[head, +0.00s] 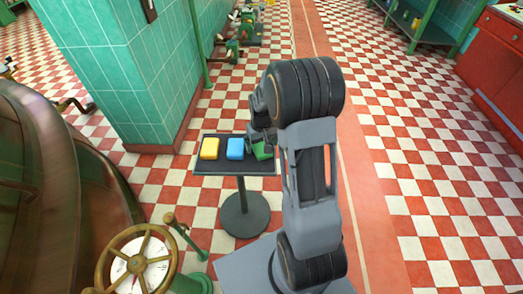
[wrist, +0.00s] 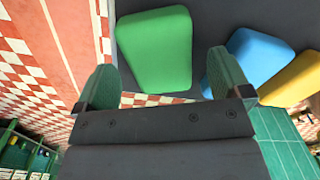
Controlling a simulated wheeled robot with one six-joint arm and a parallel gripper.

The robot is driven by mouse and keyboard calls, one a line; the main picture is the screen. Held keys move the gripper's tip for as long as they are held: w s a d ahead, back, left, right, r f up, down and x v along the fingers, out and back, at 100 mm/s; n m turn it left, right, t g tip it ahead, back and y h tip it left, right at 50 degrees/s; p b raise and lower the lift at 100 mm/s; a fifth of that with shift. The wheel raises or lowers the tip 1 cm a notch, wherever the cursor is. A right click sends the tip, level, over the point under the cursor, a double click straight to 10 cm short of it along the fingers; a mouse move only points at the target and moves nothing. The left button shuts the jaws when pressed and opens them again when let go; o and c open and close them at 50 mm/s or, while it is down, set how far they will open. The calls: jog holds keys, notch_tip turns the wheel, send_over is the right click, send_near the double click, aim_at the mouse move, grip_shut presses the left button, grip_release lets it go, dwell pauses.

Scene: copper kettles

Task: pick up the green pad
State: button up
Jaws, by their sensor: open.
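The green pad (head: 262,150) lies at the right end of a dark tray table (head: 207,171), partly hidden by my arm in the head view. In the wrist view the green pad (wrist: 153,48) is a rounded block just beyond my gripper (wrist: 162,82). My gripper is open, its two green fingertips apart, one at the pad's left lower side and one to its right. The space between the fingers is empty up to the pad's near edge. I cannot tell how high the fingertips are above the tabletop.
A blue pad (head: 235,149) and a yellow pad (head: 209,148) lie left of the green one on the same table. In the wrist view the blue pad (wrist: 258,55) is close to the right fingertip. A tiled pillar (head: 115,70) and a handwheel (head: 137,262) stand nearby.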

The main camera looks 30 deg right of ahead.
notch_tip(320, 180, down, 2)
jog(key=shift+c, duration=0.4)
jog(key=c, duration=1)
jog(key=shift+r, duration=0.1)
jog(key=shift+r, duration=0.5)
notch_tip(320, 180, up, 2)
jog(key=shift+r+p, duration=0.25)
jog(key=shift+p, duration=0.4)
jog(key=s+r+p, duration=0.1)
jog(key=s+r, duration=0.2)
jog(key=s, duration=0.1)
jog(key=s+d+r+p, duration=0.1)
jog(key=s+r, duration=0.2)
jog(key=s, duration=0.2)
jog(key=s+r+p, duration=0.1)
jog(key=s+r, duration=0.2)
jog(key=s, duration=0.2)
jog(key=shift+d+r, duration=0.2)
jog(key=shift+d, duration=0.05)
